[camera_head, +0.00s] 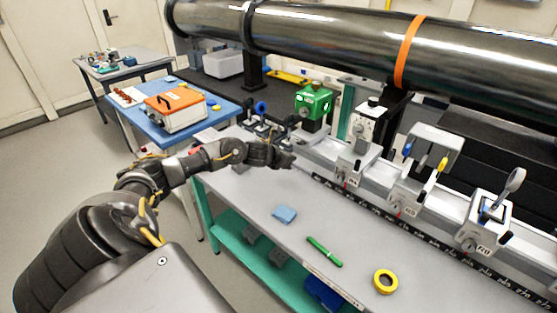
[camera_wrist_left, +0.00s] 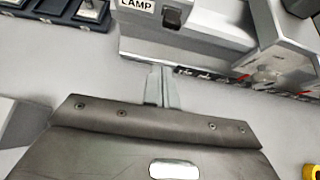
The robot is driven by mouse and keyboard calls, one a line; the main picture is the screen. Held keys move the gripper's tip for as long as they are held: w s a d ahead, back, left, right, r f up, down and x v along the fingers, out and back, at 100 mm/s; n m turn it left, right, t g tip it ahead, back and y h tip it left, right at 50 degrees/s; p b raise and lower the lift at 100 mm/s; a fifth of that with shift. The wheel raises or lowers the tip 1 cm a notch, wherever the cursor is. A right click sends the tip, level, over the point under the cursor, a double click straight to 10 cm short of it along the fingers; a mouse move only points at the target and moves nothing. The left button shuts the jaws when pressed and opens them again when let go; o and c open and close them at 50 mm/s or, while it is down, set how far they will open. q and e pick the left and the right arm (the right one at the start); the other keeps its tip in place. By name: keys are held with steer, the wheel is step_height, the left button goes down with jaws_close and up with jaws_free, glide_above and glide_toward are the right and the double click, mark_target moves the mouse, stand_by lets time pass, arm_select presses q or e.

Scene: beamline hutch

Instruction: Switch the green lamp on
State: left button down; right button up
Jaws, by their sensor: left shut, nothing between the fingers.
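The green lamp (camera_head: 313,103) is a green box on the rail at the back of the bench, under the large pipe. My left gripper (camera_head: 288,160) is in front of it and a little below, over the bench top. In the left wrist view the shut, empty fingers (camera_wrist_left: 162,85) point towards a grey housing with a "LAMP" label (camera_wrist_left: 137,5). A small dark-framed switch (camera_wrist_left: 172,17) sits beside the label, apart from the fingertips. Its setting cannot be told. My right gripper is not in view.
Rail-mounted devices (camera_head: 408,190) stand along the scale to the right. A dark tray (camera_wrist_left: 65,12) is left of the label. The bench front is mostly clear.

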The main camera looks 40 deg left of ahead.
arm_select(q)
steer(key=r+b+v, duration=0.1)
steer(key=v, duration=0.7)
steer(key=shift+r, duration=0.25)
steer(key=shift+a, duration=0.1)
